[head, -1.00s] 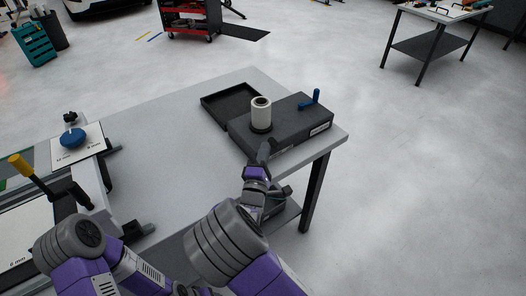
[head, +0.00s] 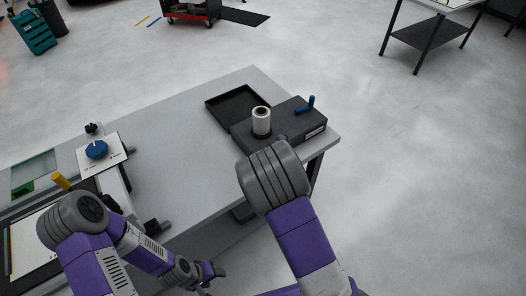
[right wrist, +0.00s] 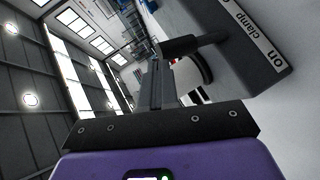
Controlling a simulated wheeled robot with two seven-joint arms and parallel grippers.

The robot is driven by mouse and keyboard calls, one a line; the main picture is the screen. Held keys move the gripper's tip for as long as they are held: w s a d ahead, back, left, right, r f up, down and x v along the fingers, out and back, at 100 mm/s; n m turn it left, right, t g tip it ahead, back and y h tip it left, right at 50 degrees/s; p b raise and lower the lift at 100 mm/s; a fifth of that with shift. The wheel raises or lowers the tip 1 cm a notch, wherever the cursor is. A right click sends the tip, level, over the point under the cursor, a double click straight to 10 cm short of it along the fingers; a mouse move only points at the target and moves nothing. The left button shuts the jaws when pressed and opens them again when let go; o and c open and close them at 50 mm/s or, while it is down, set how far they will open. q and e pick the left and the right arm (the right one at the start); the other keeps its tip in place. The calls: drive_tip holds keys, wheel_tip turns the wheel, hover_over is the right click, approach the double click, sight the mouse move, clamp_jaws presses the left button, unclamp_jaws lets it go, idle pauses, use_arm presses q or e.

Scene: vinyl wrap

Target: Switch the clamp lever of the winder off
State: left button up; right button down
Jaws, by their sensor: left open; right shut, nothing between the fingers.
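The winder (head: 290,122) is a dark grey box at the far right corner of the table. A dark bar (right wrist: 195,42), perhaps the clamp lever, juts out beside the label. My right gripper (right wrist: 156,68) is shut and empty, close to this bar; contact is unclear. My right arm hides it in the head view. My left gripper (head: 212,272) is open and empty, low before the table.
A black open tray (head: 238,106) lies behind the winder. At the left are a panel with a blue knob (head: 96,150) and a yellow-tipped handle (head: 61,181). The middle of the table (head: 185,140) is clear.

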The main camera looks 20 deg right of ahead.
use_arm(q)
drive_tip(key=shift+r+p, duration=0.45)
drive_tip(key=shift+r, duration=0.4)
use_arm(e)
drive_tip(key=shift+w+d+f+m+g+y, duration=0.1)
drive_tip(key=shift+w+d+m+g+y, duration=0.3)
drive_tip(key=shift+d, duration=0.45)
drive_tip(key=shift+w+d+f+m+g+y, duration=0.1)
drive_tip(key=shift+w+d+m+g+y, duration=0.1)
drive_tip(key=shift+d+m+g+y, duration=0.45)
drive_tip(key=shift+w+d+m+g+y, duration=0.3)
drive_tip(key=shift+d+y, duration=0.35)
drive_tip(key=shift+d, duration=0.35)
use_arm(q)
wheel_tip(320, 180, up, 6)
drive_tip(key=p, duration=0.6)
drive_tip(key=shift+s, duration=0.15)
use_arm(e)
drive_tip(key=w+a+r+v, duration=0.1)
drive_tip(key=a+v, duration=0.1)
drive_tip(key=v, duration=1.1)
drive_tip(key=shift+w, duration=0.25)
